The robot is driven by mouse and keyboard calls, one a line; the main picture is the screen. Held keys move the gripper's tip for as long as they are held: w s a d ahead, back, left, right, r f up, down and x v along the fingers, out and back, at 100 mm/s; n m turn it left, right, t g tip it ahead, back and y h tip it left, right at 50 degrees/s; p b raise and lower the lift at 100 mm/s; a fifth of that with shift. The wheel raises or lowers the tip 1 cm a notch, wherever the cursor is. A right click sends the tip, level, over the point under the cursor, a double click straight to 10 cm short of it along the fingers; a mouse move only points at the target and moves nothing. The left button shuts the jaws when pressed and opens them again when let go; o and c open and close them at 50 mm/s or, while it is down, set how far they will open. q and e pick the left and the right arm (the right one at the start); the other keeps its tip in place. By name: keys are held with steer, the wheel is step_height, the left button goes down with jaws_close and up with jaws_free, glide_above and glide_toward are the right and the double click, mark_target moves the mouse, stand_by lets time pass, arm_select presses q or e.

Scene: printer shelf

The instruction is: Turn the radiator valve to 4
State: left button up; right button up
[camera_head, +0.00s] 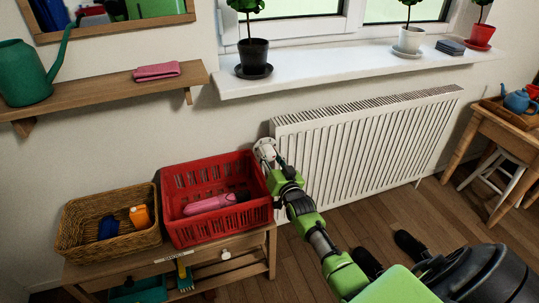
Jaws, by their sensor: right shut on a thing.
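A white ribbed radiator (385,150) is on the wall below the window sill. At its upper left corner is a small white part that appears to be the valve (263,145). My right gripper (267,155) is at that corner, shut on the valve, and partly hidden by my own wrist. The valve's numbers and marker are too small to read, so its setting cannot be told. My left gripper is not in view.
A red crate (175,181) with a pink item (209,204) stands on a wooden table just left of my right gripper. A wicker basket (69,232) is beside it. Potted plants, one in a black pot (253,53), stand on the sill (330,70) above.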

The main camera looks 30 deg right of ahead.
steer(key=shift+f, duration=0.15)
stand_by(0.3)
steer(key=o, duration=1.1)
steer(key=v, duration=1.2)
